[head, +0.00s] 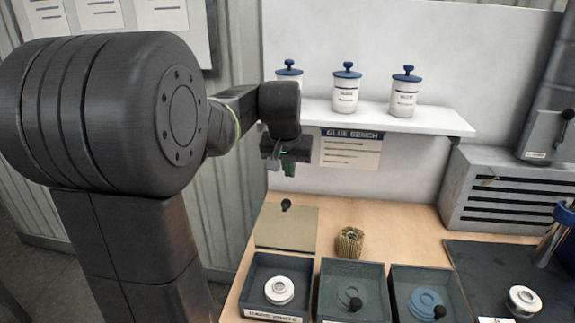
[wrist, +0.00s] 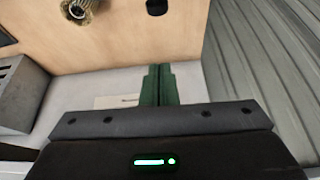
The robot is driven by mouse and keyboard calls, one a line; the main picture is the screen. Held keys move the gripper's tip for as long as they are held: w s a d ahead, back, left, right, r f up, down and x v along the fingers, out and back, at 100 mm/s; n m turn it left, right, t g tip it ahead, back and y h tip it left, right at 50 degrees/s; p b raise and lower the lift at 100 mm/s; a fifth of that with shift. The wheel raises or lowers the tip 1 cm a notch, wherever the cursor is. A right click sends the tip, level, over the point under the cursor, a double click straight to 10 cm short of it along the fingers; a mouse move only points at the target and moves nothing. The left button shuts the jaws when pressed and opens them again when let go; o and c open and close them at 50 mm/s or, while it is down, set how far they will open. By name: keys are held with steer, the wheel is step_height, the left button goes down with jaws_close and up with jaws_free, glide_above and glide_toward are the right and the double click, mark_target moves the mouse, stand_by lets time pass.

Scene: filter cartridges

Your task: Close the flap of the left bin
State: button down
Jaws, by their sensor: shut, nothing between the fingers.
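The left bin (head: 246,291) is a dark tray at the front of the bench with a white ring-shaped part (head: 279,290) inside. Its flap (head: 284,232) is open, tipped back behind the bin, a thin panel with a black knob (head: 286,204) at its far edge. A black knob (wrist: 156,7) also shows at the top of the wrist view. My gripper (head: 289,166) is above and behind the flap, apart from it. In the wrist view its green fingers (wrist: 158,70) are together with nothing between them.
A pleated cartridge (head: 349,243) stands right of the flap. The middle bin (head: 327,297) and right bin (head: 398,289) have knobs near their front edges. A shelf (head: 430,121) with white jars is right of my gripper. A grey vented box (head: 500,195) stands at right.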

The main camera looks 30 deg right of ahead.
step_height(320, 180, down, 6)
steer(key=s+a+p, duration=0.1)
stand_by(0.4)
steer(key=shift+s+a, duration=0.1)
